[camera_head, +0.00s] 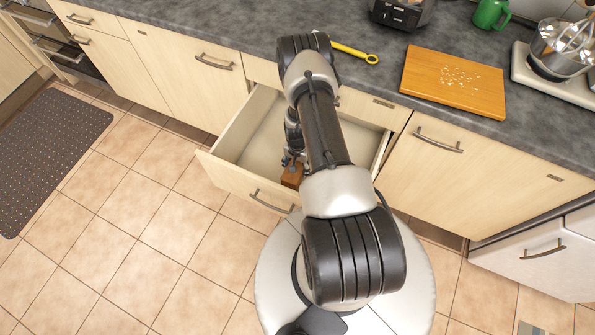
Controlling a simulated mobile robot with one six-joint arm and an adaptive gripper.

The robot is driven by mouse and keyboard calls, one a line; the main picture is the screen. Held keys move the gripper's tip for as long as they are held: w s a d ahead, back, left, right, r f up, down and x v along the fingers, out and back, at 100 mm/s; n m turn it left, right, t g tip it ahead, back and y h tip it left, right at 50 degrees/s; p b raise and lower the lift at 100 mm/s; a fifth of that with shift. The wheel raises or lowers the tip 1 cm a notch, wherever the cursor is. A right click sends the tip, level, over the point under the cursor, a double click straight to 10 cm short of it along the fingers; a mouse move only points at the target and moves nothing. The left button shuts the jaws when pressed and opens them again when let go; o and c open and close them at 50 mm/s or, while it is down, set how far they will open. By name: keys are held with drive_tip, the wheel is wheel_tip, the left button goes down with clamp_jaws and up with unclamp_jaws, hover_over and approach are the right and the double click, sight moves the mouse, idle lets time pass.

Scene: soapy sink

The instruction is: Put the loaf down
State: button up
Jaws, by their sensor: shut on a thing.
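The loaf (291,178) is a small brown block near the front of the open drawer (246,134). My gripper (291,164) reaches down into the drawer area and is shut on the loaf. My arm covers the right part of the loaf and much of the drawer. I cannot tell whether the loaf touches the drawer floor or hangs just above it.
The visible drawer floor left of my arm is bare. On the counter (215,32) lie a yellow tool (352,52) and a wooden board (455,82) with crumbs. A stand mixer (560,60), a green mug (490,13) and a dark appliance (400,12) stand there too.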

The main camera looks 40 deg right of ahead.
drive_tip(key=shift+f+b, duration=0.5)
drive_tip(key=shift+f, duration=1.25)
drive_tip(key=shift+f, duration=0.2)
drive_tip(key=o, duration=1.4)
drive_tip(key=shift+c, duration=0.2)
